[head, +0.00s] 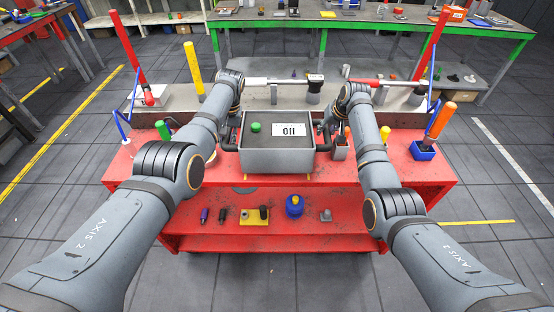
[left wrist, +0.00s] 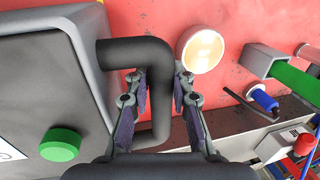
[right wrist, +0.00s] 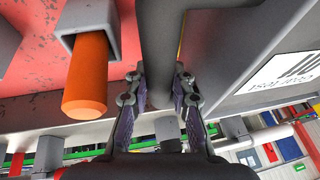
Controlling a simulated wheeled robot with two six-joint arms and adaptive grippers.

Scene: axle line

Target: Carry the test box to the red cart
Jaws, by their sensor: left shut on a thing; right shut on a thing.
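The test box (head: 277,157) is grey, with a green button, a white label and a dark handle on each side. In the head view it is over the top of the red cart (head: 425,178), near the middle of its front edge. I cannot tell whether its underside touches the cart. My left gripper (head: 231,137) is shut on the left handle, which shows between its fingers in the left wrist view (left wrist: 160,100). My right gripper (head: 324,137) is shut on the right handle, also between its fingers in the right wrist view (right wrist: 160,90).
Orange-handled (head: 440,119) and green-handled (head: 163,130) tools stand in holders on the cart. A blue round item (head: 294,206) and several small parts lie on the lower shelf. Behind is a grey surface with a yellow post (head: 193,70). A green-edged bench (head: 370,24) stands farther back.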

